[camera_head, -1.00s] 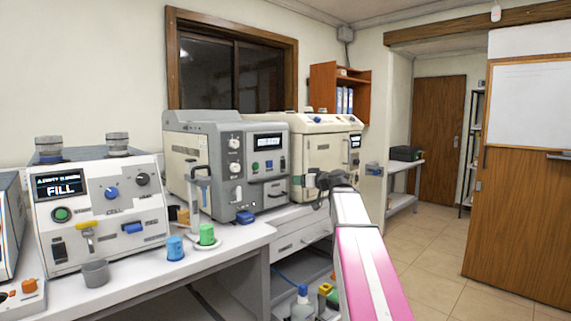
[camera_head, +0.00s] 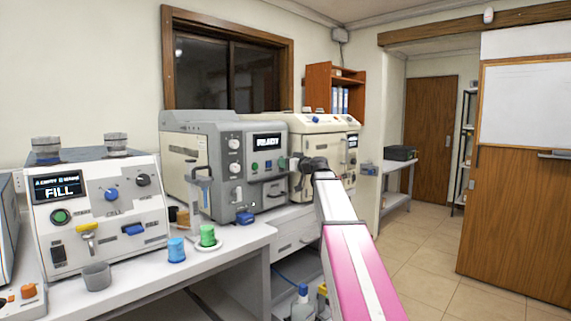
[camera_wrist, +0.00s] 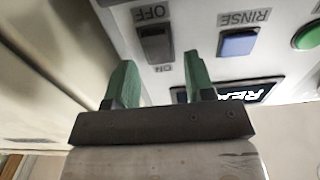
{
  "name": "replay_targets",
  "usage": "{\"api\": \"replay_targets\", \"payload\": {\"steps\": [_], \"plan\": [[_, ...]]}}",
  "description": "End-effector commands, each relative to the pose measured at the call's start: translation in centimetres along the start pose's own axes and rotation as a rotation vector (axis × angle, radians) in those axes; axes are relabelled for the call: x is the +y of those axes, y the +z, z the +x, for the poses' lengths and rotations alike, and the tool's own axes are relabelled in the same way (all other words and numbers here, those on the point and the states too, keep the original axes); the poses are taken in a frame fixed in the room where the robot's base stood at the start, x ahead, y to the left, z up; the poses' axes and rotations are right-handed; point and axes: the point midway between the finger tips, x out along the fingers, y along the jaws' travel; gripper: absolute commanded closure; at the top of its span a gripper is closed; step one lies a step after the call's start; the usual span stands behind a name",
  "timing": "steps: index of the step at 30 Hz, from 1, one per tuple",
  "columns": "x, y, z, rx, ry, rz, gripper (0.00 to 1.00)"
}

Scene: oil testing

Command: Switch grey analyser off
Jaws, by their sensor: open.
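The grey analyser (camera_head: 222,150) stands on the bench beneath the window. Its display (camera_head: 267,140) is lit and reads READY. In the wrist view its panel is upside down, with a dark rocker switch (camera_wrist: 156,44) between the labels OFF and ON. I cannot tell which side of the switch is pressed in. My gripper (camera_wrist: 160,62) is open and empty, its two green fingers pointing at the panel around the switch. The fingers look apart from the switch. In the head view my gripper (camera_head: 296,164) is at the analyser's right front edge.
In the wrist view a blue RINSE button (camera_wrist: 239,43) and a green button (camera_wrist: 308,37) sit beside the switch. A cream analyser (camera_head: 318,127) stands close on the right. A white FILL machine (camera_head: 95,212), blue cup (camera_head: 176,250) and green cup (camera_head: 207,236) are on the left bench.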

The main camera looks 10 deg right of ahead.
Motion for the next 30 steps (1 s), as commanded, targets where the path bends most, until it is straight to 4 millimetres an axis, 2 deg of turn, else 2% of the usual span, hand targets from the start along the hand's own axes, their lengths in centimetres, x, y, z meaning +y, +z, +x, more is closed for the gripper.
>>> {"api": "replay_targets", "payload": {"steps": [3, 12, 13, 17, 23, 30], "plan": [[0.04, 0.01, 0.71, 0.0, 0.0, 0.0, 0.51], [-0.01, 0.04, 0.83, 0.0, 0.0, 0.0, 0.51], [-0.01, 0.04, 0.83, 0.0, 0.0, 0.0, 0.58], [-0.01, 0.04, 0.83, 0.0, 0.0, 0.0, 1.0], [-0.04, 0.09, 0.81, 0.007, -0.001, 0.001, 1.0], [-0.12, 0.41, 0.7, 0.11, -0.004, 0.002, 1.0]]}}
